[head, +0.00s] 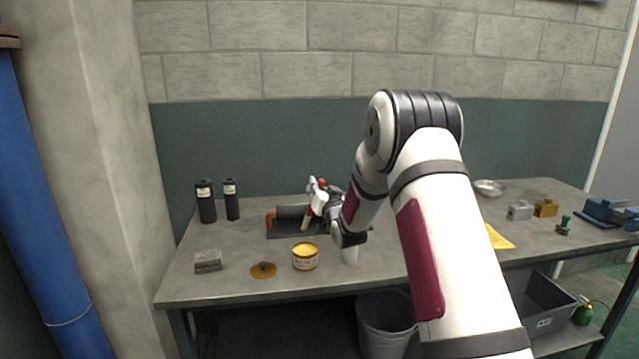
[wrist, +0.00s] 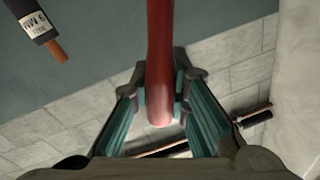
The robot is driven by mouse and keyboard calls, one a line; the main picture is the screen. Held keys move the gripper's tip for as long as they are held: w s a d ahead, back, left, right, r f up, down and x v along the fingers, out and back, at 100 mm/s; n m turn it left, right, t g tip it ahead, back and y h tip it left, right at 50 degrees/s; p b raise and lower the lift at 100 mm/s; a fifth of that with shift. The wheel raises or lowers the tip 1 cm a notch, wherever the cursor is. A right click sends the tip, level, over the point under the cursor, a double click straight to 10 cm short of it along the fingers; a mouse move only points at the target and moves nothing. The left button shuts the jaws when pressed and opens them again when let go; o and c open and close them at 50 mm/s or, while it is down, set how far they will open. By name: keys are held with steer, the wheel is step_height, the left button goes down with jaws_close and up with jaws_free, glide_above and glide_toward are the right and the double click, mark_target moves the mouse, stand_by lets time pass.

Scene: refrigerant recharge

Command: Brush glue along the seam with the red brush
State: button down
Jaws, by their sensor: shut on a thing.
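My gripper (head: 317,199) is shut on the red brush and holds it above the back of the table. The red handle (wrist: 160,55) stands between the jaws (wrist: 161,100) in the wrist view. In the head view a red part of the brush (head: 306,219) slants down from the gripper; its bristles cannot be made out. Behind it a dark insulated pipe (head: 290,212) with a copper-coloured end (head: 270,218) lies on a dark mat (head: 283,234). The seam is too small to see. An open yellow tin (head: 305,257) stands in front, with an amber disc (head: 263,270) beside it.
Two black labelled cylinders (head: 206,202) (head: 231,199) stand at the back left. A grey block (head: 208,262) lies at the front left. A metal bowl (head: 489,187) and several small fittings are at the right. A grey bucket (head: 386,325) stands below the table.

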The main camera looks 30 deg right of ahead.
steer(key=shift+f+b, duration=0.75)
steer(key=shift+f, duration=1.95)
steer(key=shift+f+b, duration=0.5)
steer(key=shift+f, duration=0.3)
stand_by(0.4)
steer(key=shift+r, duration=0.1)
step_height(320, 180, up, 7)
steer(key=p, duration=0.2)
stand_by(0.6)
steer(key=shift+a, duration=0.1)
stand_by(0.5)
